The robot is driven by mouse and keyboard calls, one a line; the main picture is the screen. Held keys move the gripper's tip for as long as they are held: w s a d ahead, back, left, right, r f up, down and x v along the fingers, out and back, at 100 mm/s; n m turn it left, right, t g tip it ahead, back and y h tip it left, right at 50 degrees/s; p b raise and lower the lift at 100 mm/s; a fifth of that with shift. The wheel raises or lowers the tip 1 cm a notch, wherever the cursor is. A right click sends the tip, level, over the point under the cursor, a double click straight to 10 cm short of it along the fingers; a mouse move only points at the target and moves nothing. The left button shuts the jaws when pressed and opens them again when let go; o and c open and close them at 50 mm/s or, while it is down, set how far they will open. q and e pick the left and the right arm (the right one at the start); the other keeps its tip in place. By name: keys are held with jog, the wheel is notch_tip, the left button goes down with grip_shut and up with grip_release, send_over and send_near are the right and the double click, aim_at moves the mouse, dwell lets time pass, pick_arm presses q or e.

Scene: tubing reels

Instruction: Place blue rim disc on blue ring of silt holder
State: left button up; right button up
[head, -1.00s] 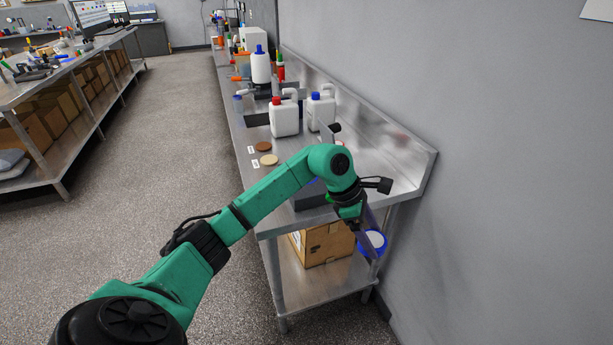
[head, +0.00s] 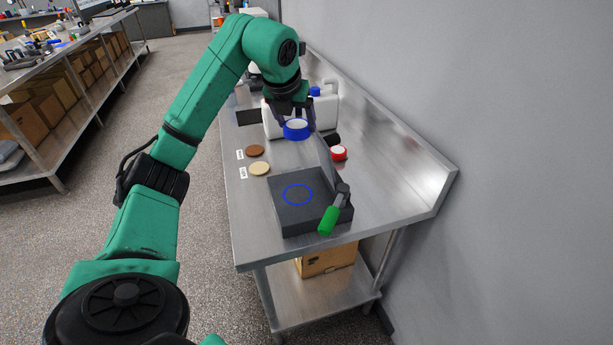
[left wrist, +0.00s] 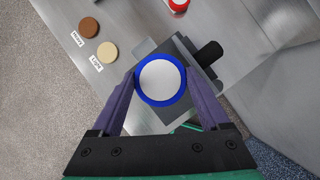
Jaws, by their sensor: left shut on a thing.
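The blue rim disc (head: 296,129) has a white face and a blue edge. My left gripper (head: 296,118) is shut on it and holds it in the air above the bench. In the left wrist view the disc (left wrist: 161,80) sits between the two fingertips (left wrist: 161,86). The silt holder (head: 291,216) is a dark grey block on the bench with a blue ring (head: 298,194) on its top and a green-handled lever at its right. The ring is bare in the head view. In the left wrist view the disc hides part of the holder (left wrist: 172,48). My right gripper is not in view.
A brown disc (head: 255,150) and a cream disc (head: 260,168) lie by labels at the bench's left edge. A red-rimmed disc (head: 339,153) lies behind the holder. White jugs (head: 325,105) stand farther back. A wall runs along the right.

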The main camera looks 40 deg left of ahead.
pick_arm(q)
jog(key=shift+x, duration=0.85)
jog(key=shift+s+d+f, duration=0.1)
jog(key=shift+s+f, duration=0.25)
jog(key=shift+f, duration=0.35)
jog(key=f, duration=0.3)
jog(key=s+f+p, duration=0.1)
jog(key=f, duration=0.7)
jog(key=shift+s+d+f, duration=0.1)
jog(key=shift+s+d, duration=0.2)
jog(key=shift+s, duration=0.1)
notch_tip(320, 180, down, 4)
jog(key=shift+d+p, duration=0.15)
jog(key=shift+p, duration=0.6)
jog(key=shift+s+f, duration=0.1)
jog(key=shift+f, duration=0.2)
jog(key=o, duration=1.2)
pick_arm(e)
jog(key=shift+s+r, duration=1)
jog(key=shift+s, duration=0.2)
